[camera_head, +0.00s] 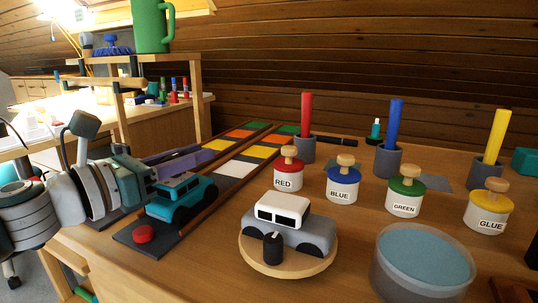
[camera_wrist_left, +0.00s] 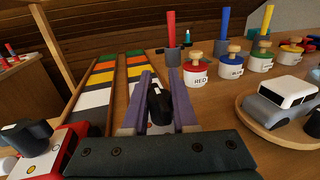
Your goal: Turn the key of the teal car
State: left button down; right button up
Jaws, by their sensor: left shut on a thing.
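The teal car (camera_head: 182,198) stands on the dark track at the left of the table in the head view, below my left gripper (camera_head: 180,158). In the left wrist view the purple fingers of my left gripper (camera_wrist_left: 160,82) are shut on a black key (camera_wrist_left: 158,104), one finger on each side. A pale plate with an orange dot shows beneath the key. The car's body is mostly hidden there by the gripper. My right gripper is in neither view.
A red car-like body (camera_wrist_left: 50,150) with another black knob is close on the left in the wrist view. A grey car (camera_head: 290,228) sits on a round wooden stand (camera_head: 290,263). Labelled jars and a clear tub (camera_head: 422,285) occupy the right.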

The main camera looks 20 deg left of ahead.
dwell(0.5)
pick_arm(q)
jog(key=c, duration=0.7)
grip_release()
jog(key=p+v, duration=0.1)
jog(key=v, duration=0.9)
jog(key=shift+a, duration=0.1)
jog(key=shift+w, duration=0.1)
